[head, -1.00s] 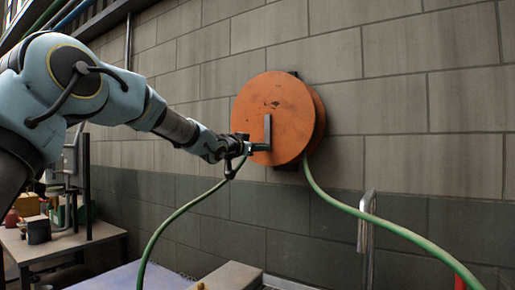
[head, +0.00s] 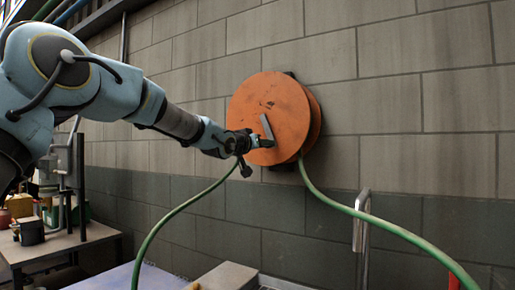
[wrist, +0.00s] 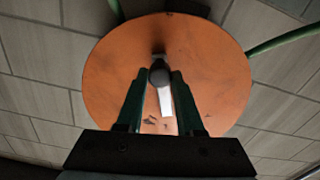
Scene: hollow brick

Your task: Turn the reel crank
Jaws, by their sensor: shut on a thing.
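The orange round reel (head: 272,108) is mounted on the block wall. Its grey crank arm (head: 266,127) lies on the front face, tilted, with its lower end toward the crank handle. My gripper (head: 262,142) reaches in from the left and is shut on the crank handle low on the reel's face. In the wrist view the two green fingers of my gripper (wrist: 157,85) stand on either side of the dark round handle (wrist: 159,74). The pale crank arm (wrist: 166,102) shows between them, over the orange reel face (wrist: 225,75).
A green hose (head: 345,207) hangs from the reel and runs to the lower right, past a metal pipe (head: 362,220). Another green hose length (head: 165,222) hangs at the left. A workbench (head: 60,245) with small items stands at the lower left.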

